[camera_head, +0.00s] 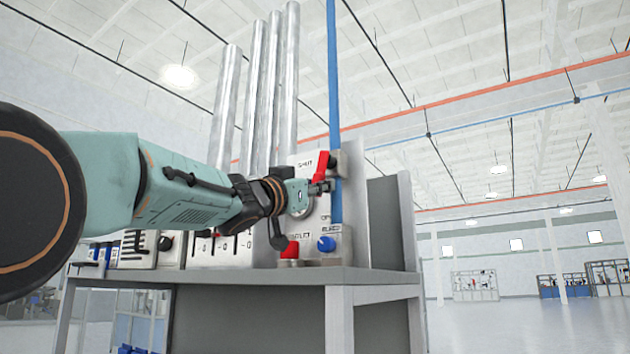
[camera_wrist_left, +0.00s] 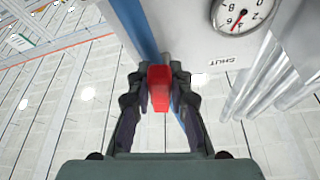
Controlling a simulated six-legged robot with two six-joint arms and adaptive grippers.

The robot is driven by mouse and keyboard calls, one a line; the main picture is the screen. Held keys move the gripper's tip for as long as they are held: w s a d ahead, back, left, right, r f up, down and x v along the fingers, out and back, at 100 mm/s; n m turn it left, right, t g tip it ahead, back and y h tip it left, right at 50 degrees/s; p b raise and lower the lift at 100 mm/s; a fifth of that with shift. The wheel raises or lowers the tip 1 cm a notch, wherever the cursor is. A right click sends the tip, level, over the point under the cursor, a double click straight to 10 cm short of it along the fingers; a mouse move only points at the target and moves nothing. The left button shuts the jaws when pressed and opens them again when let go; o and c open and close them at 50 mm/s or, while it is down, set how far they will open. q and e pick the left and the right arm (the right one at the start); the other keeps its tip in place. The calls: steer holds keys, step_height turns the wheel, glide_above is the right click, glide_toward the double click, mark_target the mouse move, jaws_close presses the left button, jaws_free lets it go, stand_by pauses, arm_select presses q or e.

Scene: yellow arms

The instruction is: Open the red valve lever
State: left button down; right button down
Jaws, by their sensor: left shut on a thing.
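The red valve lever (camera_head: 321,166) is on the right side of a pale control panel, beside a blue pipe, in the head view. In the left wrist view the red lever (camera_wrist_left: 159,88) is between the two dark fingers. My left gripper (camera_head: 322,187) reaches in from the left and is shut on the lever. Its fingers (camera_wrist_left: 160,90) lie on both sides of it. The lever's pivot is partly hidden. The label SHUT (camera_wrist_left: 222,62) is on the panel near the lever. My right gripper is not in view.
A dial gauge (camera_wrist_left: 240,12) is on the panel. A blue pipe (camera_head: 335,90) and several silver pipes (camera_head: 272,90) rise behind. Open floor lies to the right.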

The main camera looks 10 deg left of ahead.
arm_select(q)
steer(key=shift+d+f+n+y, duration=0.4)
steer(key=shift+f+n, duration=0.1)
steer(key=shift+n, duration=0.2)
steer(key=shift+s+d+n+t+y+b, duration=0.1)
steer(key=shift+d+n+t+y+b, duration=0.1)
steer(key=shift+n+y+b, duration=0.3)
steer(key=shift+d+n+t+y+b, duration=0.1)
steer(key=shift+n+t+y+b, duration=0.1)
steer(key=shift+n, duration=0.8)
steer(key=c, duration=1.6)
jaws_free()
steer(key=shift+r, duration=0.1)
steer(key=shift+c, duration=0.2)
steer(key=o, duration=0.4)
steer(key=shift+s+r, duration=0.2)
steer(key=shift+s, duration=0.1)
steer(key=shift+o, duration=0.2)
steer(key=shift+w+a, duration=0.15)
steer(key=shift+w, duration=0.05)
